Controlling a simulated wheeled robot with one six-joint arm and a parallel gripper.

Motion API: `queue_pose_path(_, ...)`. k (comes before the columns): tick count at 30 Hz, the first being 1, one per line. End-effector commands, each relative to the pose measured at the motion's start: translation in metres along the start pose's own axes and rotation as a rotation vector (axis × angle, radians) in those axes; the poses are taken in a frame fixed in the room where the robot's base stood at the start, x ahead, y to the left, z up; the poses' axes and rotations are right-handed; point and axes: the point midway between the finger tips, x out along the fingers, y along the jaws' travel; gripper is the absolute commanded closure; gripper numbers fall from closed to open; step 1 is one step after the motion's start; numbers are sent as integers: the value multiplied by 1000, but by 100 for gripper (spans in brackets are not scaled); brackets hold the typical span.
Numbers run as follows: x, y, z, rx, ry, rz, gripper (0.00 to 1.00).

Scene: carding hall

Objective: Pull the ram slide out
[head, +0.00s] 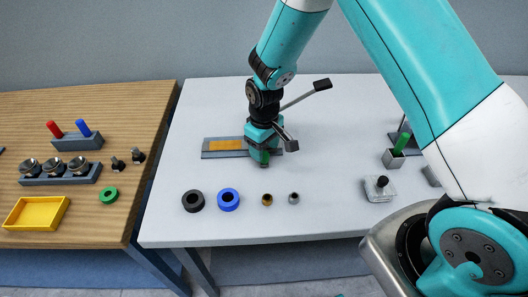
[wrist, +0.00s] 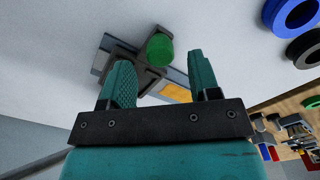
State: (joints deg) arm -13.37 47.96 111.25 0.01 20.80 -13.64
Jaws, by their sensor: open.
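The ram slide shows as a grey rail (head: 210,154) with an orange strip (head: 226,145), lying on the white table. In the wrist view the rail (wrist: 101,60) runs diagonally, with the orange strip (wrist: 176,92) to the lower right. A green round knob (wrist: 159,47) sits on a dark block on the rail; it shows partly under my gripper in the head view (head: 264,160). My gripper (head: 263,152) is open, pointing down over the rail's right end. In the wrist view the knob appears between the fingertips (wrist: 161,68), with a gap on both sides. I cannot tell its depth.
On the white table (head: 330,215), a black ring (head: 193,201), a blue ring (head: 228,200) and two small cylinders lie in front of the rail. A clear block with black knob (head: 381,187) and a green-handled piece (head: 401,143) stand right. The wooden table (head: 60,110) at left holds several parts.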

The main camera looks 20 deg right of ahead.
Motion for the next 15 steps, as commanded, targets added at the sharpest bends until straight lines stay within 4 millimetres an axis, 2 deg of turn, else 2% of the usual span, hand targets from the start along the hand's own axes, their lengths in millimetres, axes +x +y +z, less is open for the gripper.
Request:
queue_pose_path(3,18,0,0,0,-3,-1,44)
queue_pose_path(6,28,0,0,0,-1,0,44)
queue_pose_path(15,35,0,0,0,0,0,44)
